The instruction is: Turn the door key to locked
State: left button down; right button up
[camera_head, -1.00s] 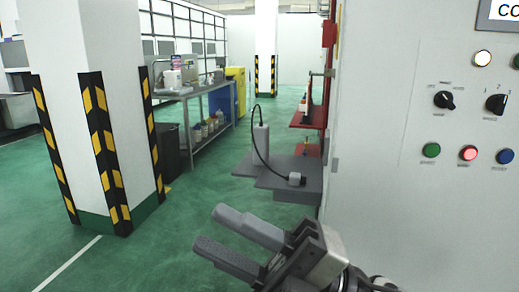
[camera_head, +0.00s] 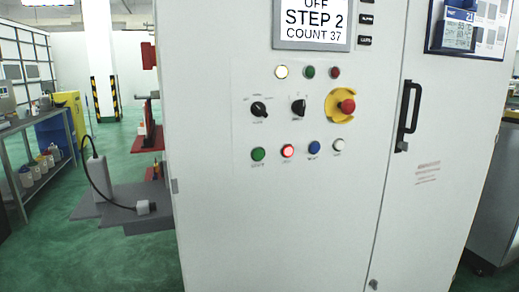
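The grey-white control cabinet (camera_head: 210,200) fills the middle and right of the head view, and its door seam runs down near the right side. A black upright door handle (camera_head: 408,110) is mounted just right of that seam. A small grey lock-like part (camera_head: 401,146) sits at the handle's lower end. It may be the door key, but it is too small to tell its turn position. Another small fitting (camera_head: 373,284) shows low on the seam. Neither of my grippers is in view.
The panel has selector knobs (camera_head: 259,109), lit buttons (camera_head: 288,151) and a red emergency stop (camera_head: 347,106). The display (camera_head: 312,24) reads OFF, STEP 2, COUNT 37. A grey shelf with a cable (camera_head: 125,205) juts out at left. Green floor (camera_head: 70,255) is open at lower left.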

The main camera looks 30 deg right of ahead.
aim_at(404, 145)
jog(key=z, duration=2.3)
jog(key=k, duration=0.6)
jog(key=u, duration=0.55)
jog(key=i, duration=1.45)
jog(key=u, duration=0.05)
